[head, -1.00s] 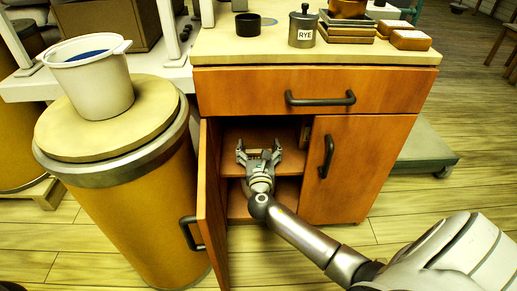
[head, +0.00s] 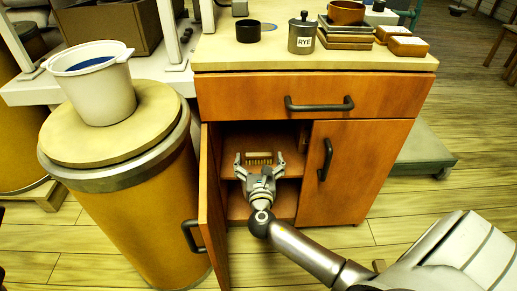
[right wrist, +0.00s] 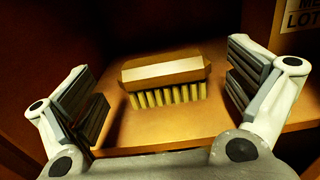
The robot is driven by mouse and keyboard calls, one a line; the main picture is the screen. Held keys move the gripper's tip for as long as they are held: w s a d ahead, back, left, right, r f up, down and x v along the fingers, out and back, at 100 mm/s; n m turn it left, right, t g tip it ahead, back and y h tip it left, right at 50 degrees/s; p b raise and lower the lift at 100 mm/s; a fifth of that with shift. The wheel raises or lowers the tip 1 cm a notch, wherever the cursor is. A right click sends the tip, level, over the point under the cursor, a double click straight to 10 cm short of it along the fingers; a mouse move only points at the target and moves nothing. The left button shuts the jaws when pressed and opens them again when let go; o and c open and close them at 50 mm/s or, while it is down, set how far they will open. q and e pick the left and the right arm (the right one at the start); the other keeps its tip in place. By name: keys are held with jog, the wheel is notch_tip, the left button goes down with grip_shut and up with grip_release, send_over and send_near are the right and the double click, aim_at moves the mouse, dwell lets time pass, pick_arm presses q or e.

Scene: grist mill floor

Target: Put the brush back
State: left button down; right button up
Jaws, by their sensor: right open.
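The brush (head: 259,158) stands on the middle shelf (head: 287,167) inside the open left side of the wooden cabinet. In the right wrist view the brush (right wrist: 165,72) has a wooden back with a pale strip and yellowish bristles pointing down at the shelf board. My right gripper (head: 260,162) is open inside the cabinet in front of the brush, with one finger toward each side. In the right wrist view there are clear gaps between the brush and both fingers, and nothing is held. My left gripper is not in view.
The open cabinet door (head: 211,215) stands at my right gripper's left; the closed right door (head: 345,172) bounds the other side. A drawer (head: 245,95) is shut above. A barrel (head: 130,220) with a white bucket (head: 100,95) stands left. A rye tin (head: 302,35) stands on top.

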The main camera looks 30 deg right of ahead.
jog(key=p+v, duration=0.2)
jog(key=v, duration=0.5)
jog(key=shift+s+a, duration=0.25)
jog(key=shift+s, duration=0.05)
jog(key=shift+r, duration=0.15)
